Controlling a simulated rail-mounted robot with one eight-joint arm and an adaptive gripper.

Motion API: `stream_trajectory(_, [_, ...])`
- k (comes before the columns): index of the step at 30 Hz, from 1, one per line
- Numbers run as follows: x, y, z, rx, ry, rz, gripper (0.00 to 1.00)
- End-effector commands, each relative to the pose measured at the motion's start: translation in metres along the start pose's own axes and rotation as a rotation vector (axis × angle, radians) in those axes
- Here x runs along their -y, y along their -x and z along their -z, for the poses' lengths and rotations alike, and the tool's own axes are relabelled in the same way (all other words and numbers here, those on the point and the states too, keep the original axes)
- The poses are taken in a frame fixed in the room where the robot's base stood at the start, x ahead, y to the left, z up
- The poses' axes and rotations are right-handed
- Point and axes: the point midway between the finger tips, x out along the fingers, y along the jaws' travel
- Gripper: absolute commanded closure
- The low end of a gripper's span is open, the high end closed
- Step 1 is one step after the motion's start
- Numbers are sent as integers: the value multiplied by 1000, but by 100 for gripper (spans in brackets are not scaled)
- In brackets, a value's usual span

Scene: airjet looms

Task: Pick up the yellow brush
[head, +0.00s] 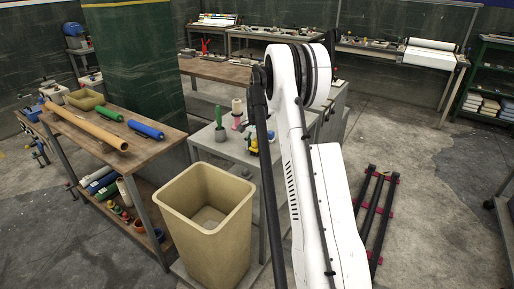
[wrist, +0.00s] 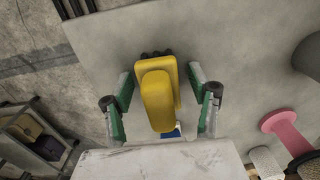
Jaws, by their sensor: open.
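The yellow brush (wrist: 158,95) is in the middle of the wrist view, over a grey surface (wrist: 105,38). Black parts show at its far end, and a small blue and white patch shows by its near end. My gripper (wrist: 161,132) is open, with one green and grey finger on each side of the brush and a visible gap to both. The brush is not gripped. In the head view, small yellow parts (head: 254,146) show on the grey table beside my arm.
A pink spool-like item (wrist: 285,128) and a dark round item stand to the right in the wrist view. In the head view, a beige bin (head: 203,225) stands before the grey table, and a wooden workbench (head: 155,147) holds rolls at left.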

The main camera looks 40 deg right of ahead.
Motion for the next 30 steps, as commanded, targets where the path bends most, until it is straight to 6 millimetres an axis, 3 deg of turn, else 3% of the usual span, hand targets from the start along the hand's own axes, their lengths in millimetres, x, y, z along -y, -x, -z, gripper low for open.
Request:
stream_trajectory(5, [0, 0, 0, 0, 0, 0, 46])
stream_trajectory(17, [0, 1, 0, 0, 0, 0, 99])
stream_trajectory(25, [0, 2, 0, 0, 0, 0, 100])
stream_trajectory(30, [0, 14, 0, 0, 0, 0, 100])
